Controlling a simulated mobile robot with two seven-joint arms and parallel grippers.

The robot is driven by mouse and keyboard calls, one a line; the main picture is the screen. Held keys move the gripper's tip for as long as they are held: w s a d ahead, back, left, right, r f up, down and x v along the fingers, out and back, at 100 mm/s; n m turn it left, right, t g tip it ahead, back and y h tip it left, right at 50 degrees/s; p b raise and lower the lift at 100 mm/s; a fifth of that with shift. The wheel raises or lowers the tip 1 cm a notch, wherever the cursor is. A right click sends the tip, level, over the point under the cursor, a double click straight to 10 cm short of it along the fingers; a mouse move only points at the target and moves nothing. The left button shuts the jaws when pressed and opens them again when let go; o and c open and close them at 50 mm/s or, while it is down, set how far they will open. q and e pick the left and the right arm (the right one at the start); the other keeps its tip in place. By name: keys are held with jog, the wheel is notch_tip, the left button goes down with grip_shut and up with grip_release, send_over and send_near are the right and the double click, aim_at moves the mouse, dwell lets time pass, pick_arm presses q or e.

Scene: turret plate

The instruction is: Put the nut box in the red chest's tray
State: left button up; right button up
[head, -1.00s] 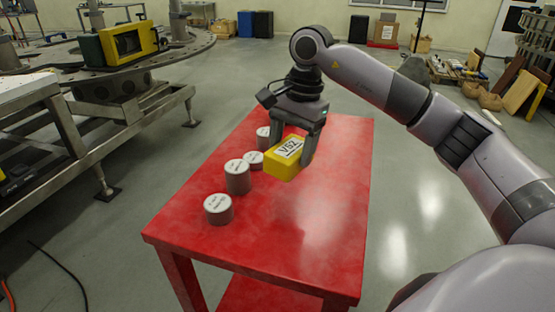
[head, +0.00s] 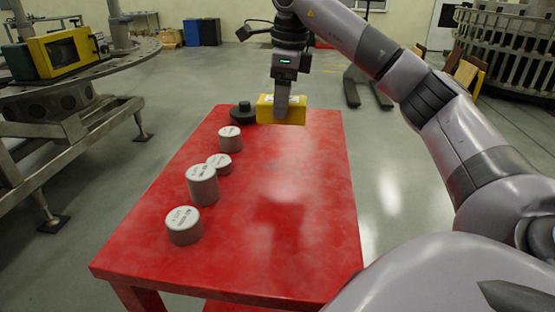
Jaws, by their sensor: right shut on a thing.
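A yellow box (head: 294,113) with a white label on top is held in my right gripper (head: 281,110). The gripper is shut on it, with one finger in front of its near side. The box is above the far part of the red table top (head: 270,195), with a dark reddish shadow on the surface nearer to me. I cannot tell whether this red table is the chest's top tray. My left gripper is not in view.
Several grey cylinders with white labelled tops, such as the nearest one (head: 184,226), stand along the table's left side. A dark knobbed disc (head: 243,113) lies at the far edge. The table's right and near parts are clear. A metal turret frame (head: 60,120) stands at left.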

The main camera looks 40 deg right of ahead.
notch_tip(320, 180, down, 13)
jog(key=shift+r+b, duration=0.2)
jog(key=shift+b, duration=0.25)
jog(key=shift+f, duration=0.2)
jog(key=o, duration=1.4)
jog(key=shift+o, duration=0.2)
jog(key=shift+r, duration=0.1)
